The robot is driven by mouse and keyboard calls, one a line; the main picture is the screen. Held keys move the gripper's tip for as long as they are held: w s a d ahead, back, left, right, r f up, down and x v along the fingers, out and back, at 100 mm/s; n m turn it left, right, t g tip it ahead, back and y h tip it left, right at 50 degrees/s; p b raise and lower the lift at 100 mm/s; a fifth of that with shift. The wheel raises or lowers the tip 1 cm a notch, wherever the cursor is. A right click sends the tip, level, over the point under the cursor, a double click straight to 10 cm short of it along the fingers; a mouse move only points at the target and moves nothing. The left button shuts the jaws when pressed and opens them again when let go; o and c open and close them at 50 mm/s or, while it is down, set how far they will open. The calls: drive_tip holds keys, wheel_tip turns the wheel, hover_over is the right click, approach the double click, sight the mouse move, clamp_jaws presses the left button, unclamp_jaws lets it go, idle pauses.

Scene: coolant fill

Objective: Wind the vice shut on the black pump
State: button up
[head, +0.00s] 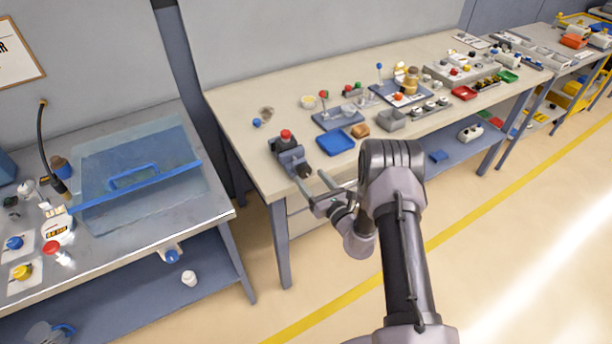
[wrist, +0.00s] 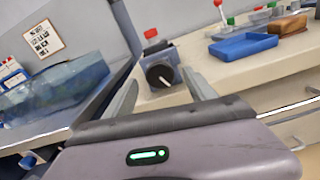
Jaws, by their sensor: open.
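The grey-blue vice (head: 289,157) sits at the near left corner of the long workbench. A dark part with a red top (head: 286,134) stands at the vice; it looks like the black pump, but I cannot tell how tightly the jaws hold it. In the wrist view the vice (wrist: 160,55) faces me, with a round black knob (wrist: 159,75) on its front end and the red-topped part (wrist: 150,34) behind. My gripper (head: 312,183) is open and empty just off the bench's front edge. Its fingers (wrist: 159,80) appear either side of the knob, not visibly touching it.
A blue tray (head: 336,142) lies just right of the vice, with a brown block (head: 360,131) and grey bin (head: 391,120) beyond. The long bench (head: 238,110) holds many small parts farther right. A metal bench with a clear blue-edged cover (head: 135,160) stands left, across a gap.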

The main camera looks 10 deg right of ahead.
sight(306, 173)
drive_tip(key=x, duration=0.3)
drive_tip(key=shift+w, duration=0.1)
drive_tip(key=c, duration=1.4)
drive_tip(key=shift+m, duration=0.7)
drive_tip(key=o, duration=1.4)
